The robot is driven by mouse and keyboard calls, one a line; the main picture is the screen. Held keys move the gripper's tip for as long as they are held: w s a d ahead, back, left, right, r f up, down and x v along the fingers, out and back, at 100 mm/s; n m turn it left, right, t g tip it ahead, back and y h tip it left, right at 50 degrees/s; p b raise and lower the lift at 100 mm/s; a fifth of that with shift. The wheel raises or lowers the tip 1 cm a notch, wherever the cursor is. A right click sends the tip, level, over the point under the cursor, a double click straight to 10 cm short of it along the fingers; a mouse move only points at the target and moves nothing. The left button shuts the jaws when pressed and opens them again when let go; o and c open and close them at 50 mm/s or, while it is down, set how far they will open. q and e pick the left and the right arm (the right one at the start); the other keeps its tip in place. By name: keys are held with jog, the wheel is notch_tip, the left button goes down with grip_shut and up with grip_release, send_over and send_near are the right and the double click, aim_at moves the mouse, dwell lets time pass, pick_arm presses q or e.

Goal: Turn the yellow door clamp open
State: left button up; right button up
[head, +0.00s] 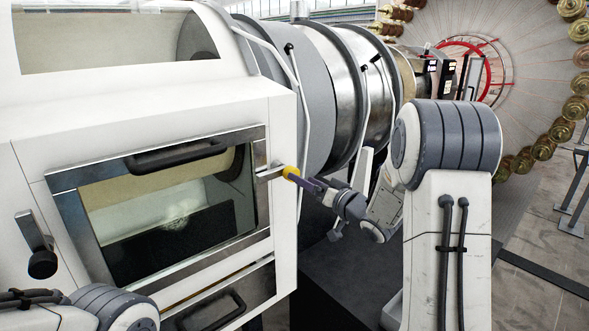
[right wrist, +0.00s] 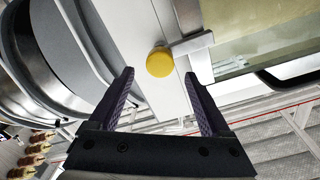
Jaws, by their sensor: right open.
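The yellow door clamp (head: 291,172) is a round yellow knob on a short metal bar at the right edge of the framed glass door (head: 62,182). In the right wrist view, the yellow knob (right wrist: 160,62) sits just ahead of and between the fingertips, with its metal bar (right wrist: 190,44) reaching right onto the door frame. My right gripper (head: 308,183) is open around the knob's line, with purple-lined fingers; its fingertips also show in the wrist view (right wrist: 159,75). Contact with the knob cannot be told. My left gripper is out of view.
A black handle (head: 178,155) runs along the door's top, and another (head: 212,312) is on a panel below. A black-knobbed lever (head: 42,262) is at the cabinet's left. Large metal drums (head: 335,85) and a spool wheel (head: 535,60) stand behind.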

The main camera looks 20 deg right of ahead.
aim_at(278, 176)
jog(key=p+x, duration=0.1)
jog(key=x, duration=0.4)
jog(key=shift+w+a+p, duration=0.1)
jog(key=shift+p, duration=0.25)
grip_shut()
